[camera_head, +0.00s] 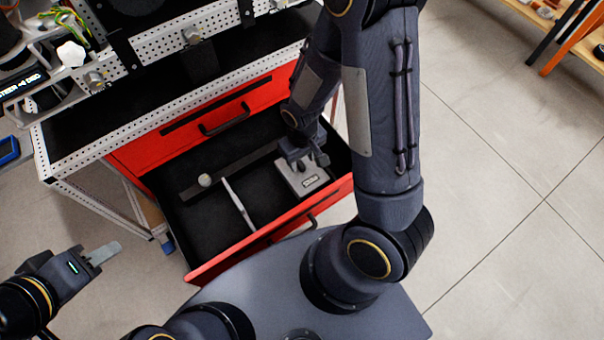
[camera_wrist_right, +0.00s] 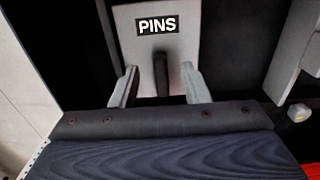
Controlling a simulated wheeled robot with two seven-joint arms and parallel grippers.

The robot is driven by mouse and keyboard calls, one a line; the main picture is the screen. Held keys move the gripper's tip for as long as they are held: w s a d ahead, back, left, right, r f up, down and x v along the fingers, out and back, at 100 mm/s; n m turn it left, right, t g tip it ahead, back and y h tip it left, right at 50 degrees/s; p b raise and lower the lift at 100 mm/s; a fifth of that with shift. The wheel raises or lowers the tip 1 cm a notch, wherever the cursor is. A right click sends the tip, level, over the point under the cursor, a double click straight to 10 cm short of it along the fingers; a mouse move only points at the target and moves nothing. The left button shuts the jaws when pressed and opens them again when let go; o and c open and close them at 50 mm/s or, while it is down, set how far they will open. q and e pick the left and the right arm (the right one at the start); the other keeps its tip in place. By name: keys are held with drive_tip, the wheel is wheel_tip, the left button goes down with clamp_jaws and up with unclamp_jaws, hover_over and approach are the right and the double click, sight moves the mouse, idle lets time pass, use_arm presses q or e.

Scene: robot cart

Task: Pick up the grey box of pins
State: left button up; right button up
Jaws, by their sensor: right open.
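The grey box of pins (camera_head: 308,181) lies in the right part of the open red drawer (camera_head: 215,240). In the right wrist view the box (camera_wrist_right: 184,40) shows its PINS label and a dark handle between my fingers. My right gripper (camera_wrist_right: 158,85) is open, with one finger on each side of the handle; whether the fingers touch the box I cannot tell. In the head view the right gripper (camera_head: 308,162) is low over the box and partly covers it. My left gripper (camera_head: 104,252) is outside the drawer at the lower left, away from the box, its fingers close together.
A dark divider strip (camera_head: 225,173), a small round pale object (camera_head: 205,180) and a thin light strip (camera_head: 239,205) lie in the drawer left of the box. The red cart (camera_head: 250,92) with a perforated top edge stands behind. A wooden shelf (camera_head: 578,30) is at the far right.

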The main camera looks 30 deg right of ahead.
sight(302, 171)
wheel_tip(302, 171, down, 3)
drive_tip(key=shift+r+b, duration=0.2)
drive_tip(key=shift+b, duration=0.15)
drive_tip(key=shift+r, duration=0.1)
clamp_jaws()
